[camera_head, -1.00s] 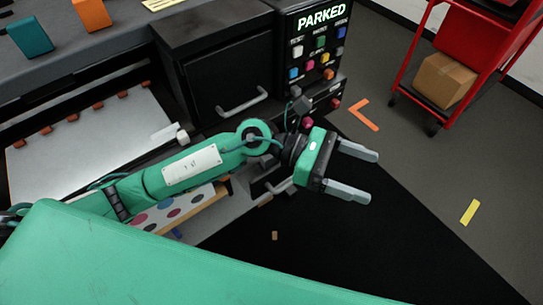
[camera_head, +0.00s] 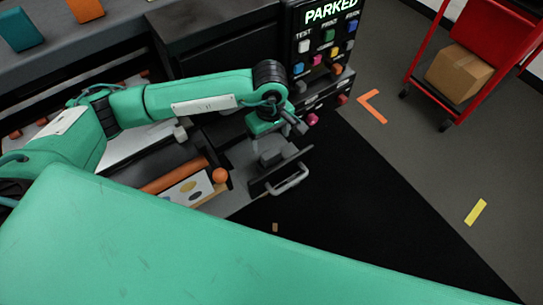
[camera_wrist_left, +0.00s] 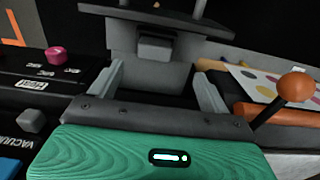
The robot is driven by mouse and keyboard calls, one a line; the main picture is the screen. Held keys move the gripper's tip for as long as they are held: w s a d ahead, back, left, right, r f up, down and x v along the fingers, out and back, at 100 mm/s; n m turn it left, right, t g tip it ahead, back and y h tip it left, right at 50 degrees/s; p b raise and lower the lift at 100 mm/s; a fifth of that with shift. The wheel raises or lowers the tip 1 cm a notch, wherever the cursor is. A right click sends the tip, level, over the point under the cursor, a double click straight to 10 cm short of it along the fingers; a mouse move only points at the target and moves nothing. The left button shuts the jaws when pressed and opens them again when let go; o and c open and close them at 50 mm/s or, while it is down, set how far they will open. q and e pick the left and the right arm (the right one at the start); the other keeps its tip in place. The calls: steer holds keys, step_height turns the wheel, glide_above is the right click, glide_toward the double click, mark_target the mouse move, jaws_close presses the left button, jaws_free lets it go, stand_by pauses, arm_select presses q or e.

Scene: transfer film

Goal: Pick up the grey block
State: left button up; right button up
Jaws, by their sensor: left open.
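The grey block (camera_head: 270,157) sits in the open drawer (camera_head: 240,180), behind its front panel, in the head view. In the left wrist view the grey block (camera_wrist_left: 156,48) shows just beyond the fingers, close to the drawer front. My left gripper (camera_wrist_left: 157,82) is open, with nothing between its fingers. In the head view my left gripper (camera_head: 266,143) points down over the drawer, just behind the block; its fingers are partly hidden by its green body. My right gripper is not in view.
The drawer handle (camera_head: 289,180) sticks out in front. A control panel (camera_head: 320,50) with coloured buttons reads PARKED. An orange ball knob (camera_head: 220,175) and a card with coloured spots (camera_head: 188,188) are left of the drawer. A red cart (camera_head: 470,50) holding a cardboard box (camera_head: 458,72) stands far right.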

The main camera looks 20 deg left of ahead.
arm_select(q)
glide_above(271, 153)
steer(key=s, duration=0.1)
step_height(271, 153, down, 4)
steer(key=shift+d+f+p, duration=0.1)
steer(key=shift+p, duration=0.2)
steer(key=shift+f, duration=0.25)
steer(key=shift+w+f+p, duration=0.15)
steer(key=shift+f+p, duration=0.3)
steer(key=shift+f, duration=0.2)
steer(key=f, duration=0.2)
steer(key=f+p, duration=0.1)
steer(key=shift+w+f, duration=0.2)
steer(key=shift+w, duration=0.1)
steer(key=shift+f, duration=0.3)
steer(key=shift+c, duration=0.4)
steer(key=c, duration=1)
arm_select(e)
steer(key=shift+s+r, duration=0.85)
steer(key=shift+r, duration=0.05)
